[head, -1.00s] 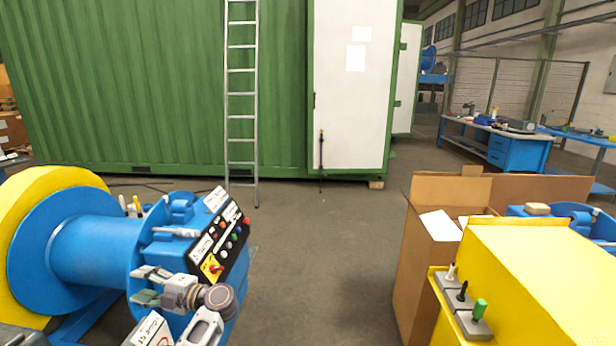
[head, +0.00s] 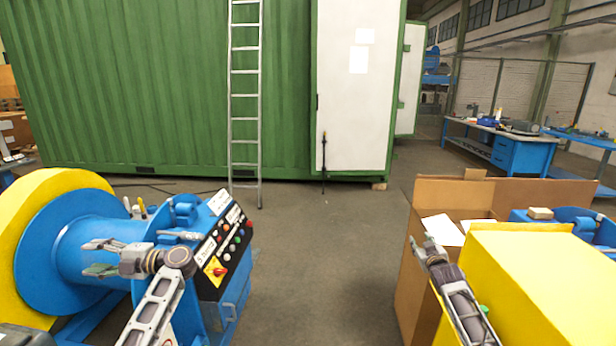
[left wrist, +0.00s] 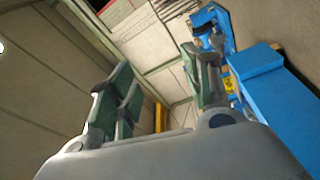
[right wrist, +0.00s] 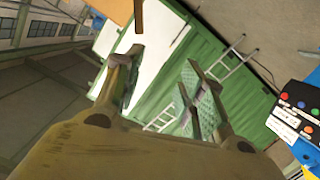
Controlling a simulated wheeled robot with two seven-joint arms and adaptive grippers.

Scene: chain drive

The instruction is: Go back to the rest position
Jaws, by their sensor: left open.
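My left gripper (head: 92,257) is in front of the blue drum of the machine at the left in the head view, its fingers pointing left. In the left wrist view its green-padded fingers (left wrist: 160,90) stand apart with nothing between them. My right gripper (head: 429,243) is raised at the right, in front of the open cardboard box and beside the yellow cover. In the right wrist view its fingers (right wrist: 160,85) are spread and empty. Both arms enter from the bottom of the head view.
The blue machine (head: 90,240) has a black control panel (head: 225,250) close to my left arm. The cardboard box (head: 408,290) and yellow cover (head: 545,285) flank my right arm. Bare floor (head: 320,260) lies between. A ladder (head: 245,120) leans on the green container (head: 150,80).

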